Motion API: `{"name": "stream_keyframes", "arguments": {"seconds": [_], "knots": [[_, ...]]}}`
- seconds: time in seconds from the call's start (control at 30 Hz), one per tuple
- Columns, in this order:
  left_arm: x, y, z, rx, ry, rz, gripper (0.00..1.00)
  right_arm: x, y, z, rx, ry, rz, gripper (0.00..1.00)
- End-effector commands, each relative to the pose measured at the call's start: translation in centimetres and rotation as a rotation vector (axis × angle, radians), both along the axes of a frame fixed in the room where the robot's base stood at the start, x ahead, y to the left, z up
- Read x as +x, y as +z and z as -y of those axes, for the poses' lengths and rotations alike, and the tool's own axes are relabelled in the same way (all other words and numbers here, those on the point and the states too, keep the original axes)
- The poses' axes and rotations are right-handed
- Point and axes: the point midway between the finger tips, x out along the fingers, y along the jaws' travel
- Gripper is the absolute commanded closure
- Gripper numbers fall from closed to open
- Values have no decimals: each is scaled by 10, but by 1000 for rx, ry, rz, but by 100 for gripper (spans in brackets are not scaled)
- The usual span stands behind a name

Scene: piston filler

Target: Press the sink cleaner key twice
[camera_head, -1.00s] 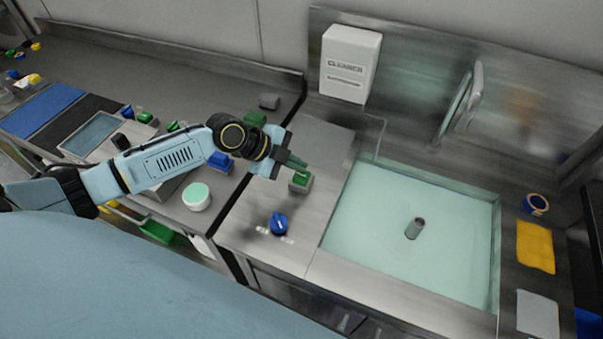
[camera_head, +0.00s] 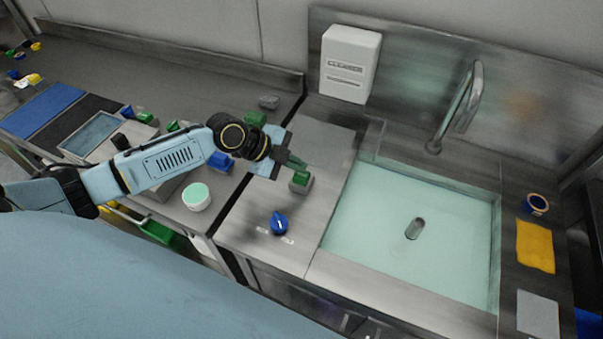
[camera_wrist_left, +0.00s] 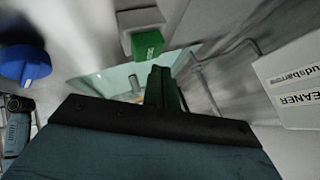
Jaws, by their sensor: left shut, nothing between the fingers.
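A green key (camera_head: 300,179) on a grey base stands on the steel counter at the left edge of the sink. In the left wrist view the green key (camera_wrist_left: 147,42) shows small white print, too small to read. My left gripper (camera_head: 297,164) is shut and empty, its fingertips right by the top of this key in the head view. In the left wrist view the gripper's fingers (camera_wrist_left: 162,85) point toward the key; I cannot tell whether they touch it. A white cleaner box (camera_head: 350,64) hangs on the back wall. My right gripper is not in view.
A blue knob (camera_head: 279,223) sits on the counter in front of the key. The sink (camera_head: 375,240) holds pale green water and an upright drain tube (camera_head: 414,228). A tap (camera_head: 465,100) stands behind it. A white round tub (camera_head: 196,196) is below my left arm.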

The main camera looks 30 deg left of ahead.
Motion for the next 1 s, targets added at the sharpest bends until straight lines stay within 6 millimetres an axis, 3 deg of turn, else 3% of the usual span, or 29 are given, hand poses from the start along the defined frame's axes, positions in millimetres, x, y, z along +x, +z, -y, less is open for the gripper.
{"name": "stream_keyframes", "arguments": {"seconds": [1.0], "knots": [[0,-9,0,0,0,0,100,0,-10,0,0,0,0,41]]}}
